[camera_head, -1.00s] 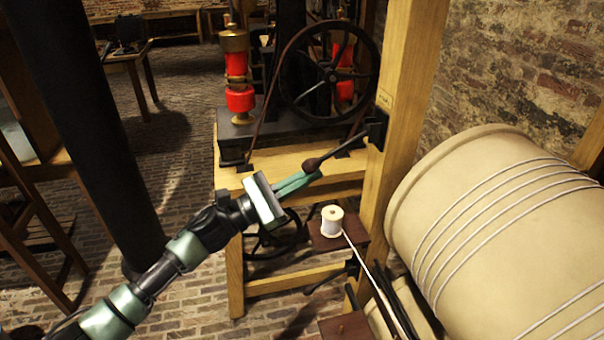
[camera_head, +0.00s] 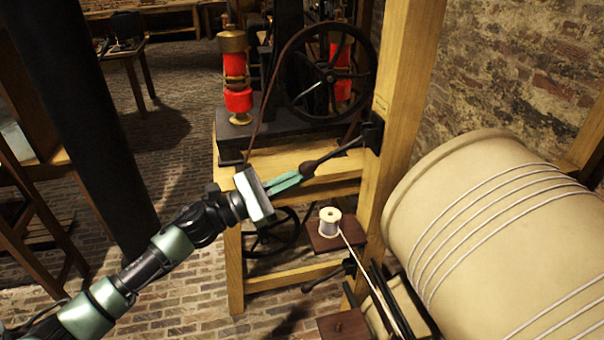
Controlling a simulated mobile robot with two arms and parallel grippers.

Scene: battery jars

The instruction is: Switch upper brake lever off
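The upper brake lever (camera_head: 338,152) is a black rod with a dark rounded knob at its left end. It is mounted on the wooden post and slants down to the left. My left gripper (camera_head: 301,176) comes in from the lower left, its green fingertips right at the knob. The fingers look close together. I cannot tell whether they touch the knob or hold it. A lower black lever (camera_head: 326,277) sits further down the post, clear of the gripper. My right gripper is not in view.
A wooden post (camera_head: 401,120) stands right of the lever, beside a large roped drum (camera_head: 480,215). A spool of white cord (camera_head: 330,222) sits below. A black flywheel (camera_head: 331,72) and red-and-brass cylinder (camera_head: 236,75) stand behind on a wooden bench (camera_head: 229,265).

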